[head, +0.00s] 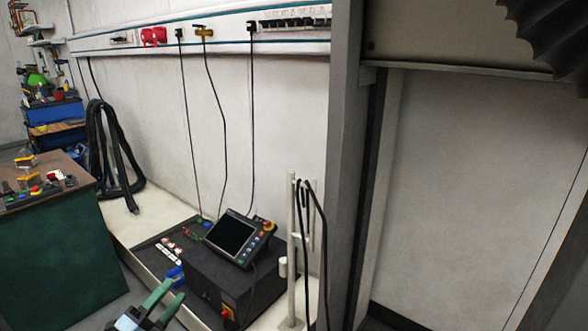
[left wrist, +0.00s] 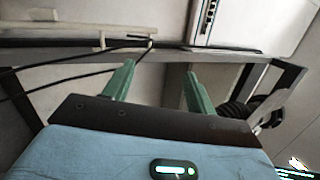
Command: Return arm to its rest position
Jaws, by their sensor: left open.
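My left gripper (head: 174,291) shows at the bottom of the head view, left of the middle, with its two green fingers apart. In the left wrist view the same gripper (left wrist: 160,70) is open, with nothing between the fingers. In the head view it is in front of and left of the dark controller box (head: 228,287); whether they touch cannot be told. My right gripper is in neither view.
A tablet-like pendant (head: 233,237) sits on the controller box. A white post (head: 292,250) with black cables stands to its right. A green-sided workbench (head: 55,255) is at the left. A grey frame upright (head: 345,150) stands right of the middle.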

